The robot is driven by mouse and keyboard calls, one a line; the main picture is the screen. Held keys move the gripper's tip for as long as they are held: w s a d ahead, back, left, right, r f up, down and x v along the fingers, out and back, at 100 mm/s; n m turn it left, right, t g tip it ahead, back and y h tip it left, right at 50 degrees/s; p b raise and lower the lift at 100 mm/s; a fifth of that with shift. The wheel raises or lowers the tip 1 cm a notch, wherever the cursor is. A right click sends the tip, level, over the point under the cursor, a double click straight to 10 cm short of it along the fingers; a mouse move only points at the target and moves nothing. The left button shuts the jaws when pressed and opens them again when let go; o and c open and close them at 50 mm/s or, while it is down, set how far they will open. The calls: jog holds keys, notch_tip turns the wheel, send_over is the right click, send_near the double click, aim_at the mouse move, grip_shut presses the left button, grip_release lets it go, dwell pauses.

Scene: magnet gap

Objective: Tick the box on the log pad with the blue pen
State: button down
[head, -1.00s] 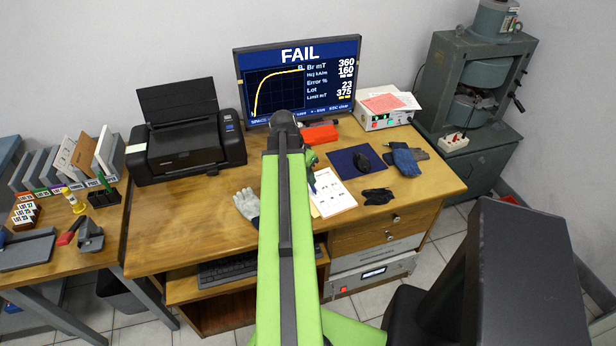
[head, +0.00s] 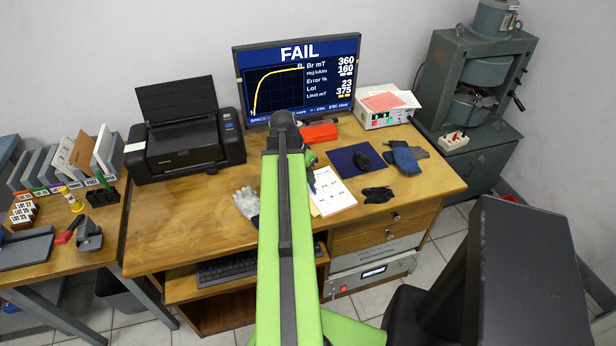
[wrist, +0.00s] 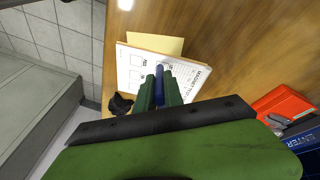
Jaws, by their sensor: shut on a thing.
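The log pad (head: 336,194) is a white printed sheet on the desk, right of my arm in the head view. It also shows in the wrist view (wrist: 129,66), with printed boxes on it and a yellow sheet under one edge. My gripper (wrist: 160,88) has dark green fingers shut on the blue pen (wrist: 159,71). The pen points toward the pad and overlaps it in the wrist view. I cannot tell whether its tip touches the paper. In the head view my arm hides part of the gripper (head: 311,174).
A dark blue mouse mat (head: 346,157) with a black mouse lies beyond the pad. A black glove (head: 377,195) lies right of it and a grey glove (head: 246,203) left of my arm. A red object (head: 319,133) lies before the monitor (head: 298,80), which reads FAIL.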

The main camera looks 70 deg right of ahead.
jog(key=shift+d, duration=0.8)
dwell(1.2)
notch_tip(320, 180, up, 6)
jog(key=p, duration=0.6)
dwell(0.4)
